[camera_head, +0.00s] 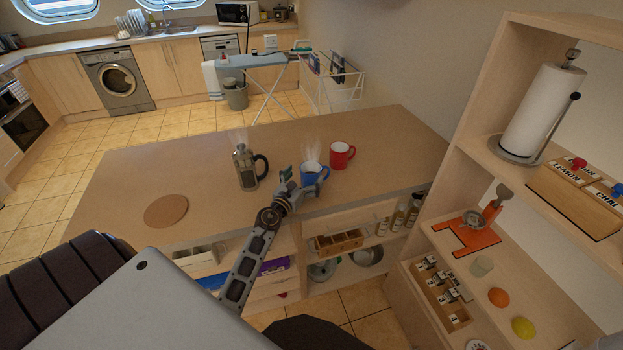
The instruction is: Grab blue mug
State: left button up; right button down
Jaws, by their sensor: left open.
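The blue mug (309,174) stands upright on the wooden counter, with steam above it. My left gripper (297,180) reaches over the counter's front edge to the mug's near left side. Its jaws are open, and it partly covers the mug's left side. Whether a finger touches the mug I cannot tell. The mug's handle shows at its right, low side. My right gripper is not in view.
A red mug (341,155) stands close behind and right of the blue one. A steaming French press (245,168) stands to the left. A round cork mat (166,211) lies further left. A shelf unit with a paper towel roll (541,111) rises at right.

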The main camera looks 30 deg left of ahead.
aim_at(311, 166)
pick_arm(q)
jog(key=shift+w, duration=0.15)
jog(key=shift+w+a+r, duration=0.15)
jog(key=shift+w, duration=0.9)
jog(key=shift+w+a, duration=0.15)
jog(key=shift+w, duration=1.25)
jog(key=c, duration=1.5)
jog(key=shift+r+p, duration=0.4)
jog(key=shift+p, duration=0.05)
